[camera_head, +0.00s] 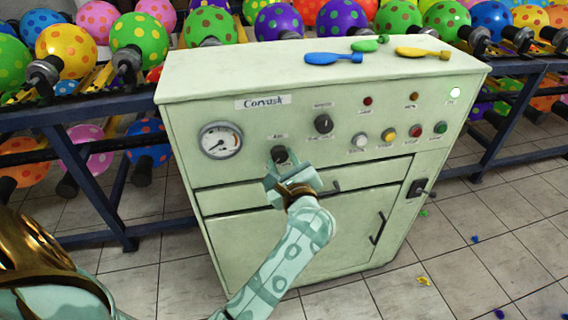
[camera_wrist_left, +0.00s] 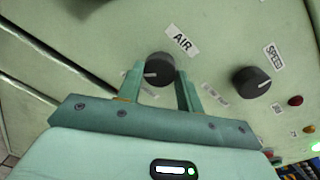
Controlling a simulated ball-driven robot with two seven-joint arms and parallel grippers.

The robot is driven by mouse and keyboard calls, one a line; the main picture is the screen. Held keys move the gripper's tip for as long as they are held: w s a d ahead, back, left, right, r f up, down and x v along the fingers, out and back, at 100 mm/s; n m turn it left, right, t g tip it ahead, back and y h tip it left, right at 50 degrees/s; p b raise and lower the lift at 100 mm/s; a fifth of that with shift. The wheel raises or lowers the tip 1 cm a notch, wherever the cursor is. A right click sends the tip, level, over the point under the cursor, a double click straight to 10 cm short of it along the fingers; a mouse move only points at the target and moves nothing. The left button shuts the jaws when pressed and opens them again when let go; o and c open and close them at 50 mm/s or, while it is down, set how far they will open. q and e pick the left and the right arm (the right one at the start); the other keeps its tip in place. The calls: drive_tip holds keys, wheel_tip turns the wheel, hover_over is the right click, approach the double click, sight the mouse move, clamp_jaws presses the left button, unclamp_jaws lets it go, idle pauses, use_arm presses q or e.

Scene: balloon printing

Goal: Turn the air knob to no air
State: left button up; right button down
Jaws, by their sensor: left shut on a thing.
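The black air knob (camera_head: 280,154) is on the front of the pale green control cabinet (camera_head: 330,110), right of and a little below the round gauge. In the left wrist view the air knob (camera_wrist_left: 159,69) sits below the "AIR" label, with a white pointer line toward the left. My left gripper (camera_head: 277,165) is at the knob, its fingers (camera_wrist_left: 160,78) on either side of it and shut on it. Small print beside the knob is partly hidden by the fingers. My right gripper is not in view.
A second black knob (camera_head: 323,123), labelled "SPEED" in the wrist view, is up and right of the air knob. Buttons (camera_head: 388,134) and a gauge (camera_head: 221,140) share the panel. Deflated balloons (camera_head: 334,58) lie on top. Balloon racks (camera_head: 70,110) flank the cabinet.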

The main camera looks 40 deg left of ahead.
use_arm(q)
drive_tip(key=shift+f, duration=0.3)
drive_tip(key=o, duration=1)
drive_tip(key=shift+c, duration=0.2)
drive_tip(key=shift+o, duration=0.2)
drive_tip(key=shift+r, duration=0.1)
drive_tip(key=shift+r, duration=0.1)
